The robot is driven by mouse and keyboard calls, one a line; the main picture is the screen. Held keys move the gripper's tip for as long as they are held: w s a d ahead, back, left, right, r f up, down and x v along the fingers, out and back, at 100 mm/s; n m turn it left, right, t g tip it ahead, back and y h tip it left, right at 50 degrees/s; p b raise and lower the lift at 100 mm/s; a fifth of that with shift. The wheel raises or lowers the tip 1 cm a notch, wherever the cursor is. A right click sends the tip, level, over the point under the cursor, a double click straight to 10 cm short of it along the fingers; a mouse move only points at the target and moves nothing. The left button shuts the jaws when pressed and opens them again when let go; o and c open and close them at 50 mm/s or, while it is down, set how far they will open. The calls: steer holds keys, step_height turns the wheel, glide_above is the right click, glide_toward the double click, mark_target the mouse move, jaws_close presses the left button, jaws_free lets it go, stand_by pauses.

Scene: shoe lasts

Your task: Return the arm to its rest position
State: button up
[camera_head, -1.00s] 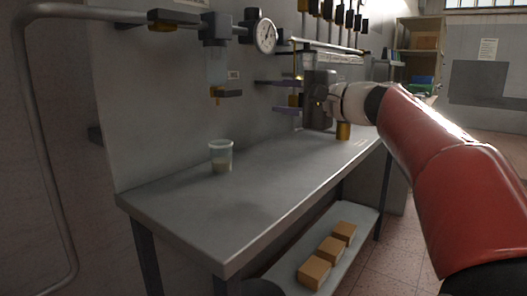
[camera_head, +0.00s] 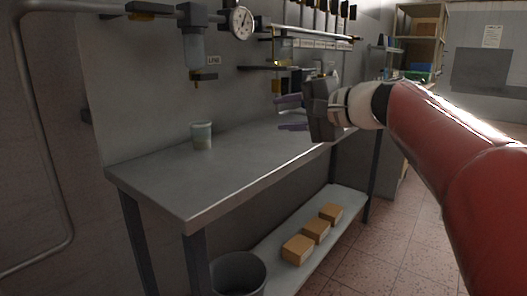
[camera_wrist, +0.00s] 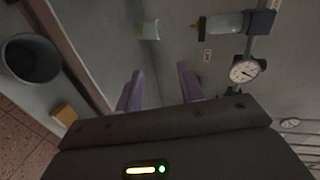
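My gripper (camera_head: 290,113) is above the right part of the grey workbench (camera_head: 160,176) in the head view, at the end of my red arm. Its two purple fingers are spread apart with nothing between them. The wrist view also shows the open fingers (camera_wrist: 158,88), with bare bench and wall beyond them. The gripper is apart from the bench top and holds nothing.
A translucent cup (camera_head: 202,136) stands on the bench; it also shows in the wrist view (camera_wrist: 149,30). A filter unit (camera_head: 196,50) and a gauge (camera_head: 241,22) hang on the wall. Below are boxes (camera_head: 298,249) on a shelf and a bin (camera_head: 238,272).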

steer(key=s+d+f+n+g+h, duration=0.1)
steer(key=s+d+f+n+h, duration=0.1)
steer(key=s+f, duration=0.7)
steer(key=s+d+f+n+g+h, duration=0.1)
steer(key=s+d+f+n+h, duration=0.1)
steer(key=s+d+f+h, duration=0.3)
steer(key=s+d+f+n+g+h, duration=0.2)
steer(key=s+d+f+n+h, duration=0.1)
steer(key=s+f, duration=0.9)
step_height(320, 180, down, 5)
steer(key=shift+s+d+r+h, duration=0.1)
steer(key=shift+s+d+h, duration=0.2)
steer(key=shift+h, duration=0.6)
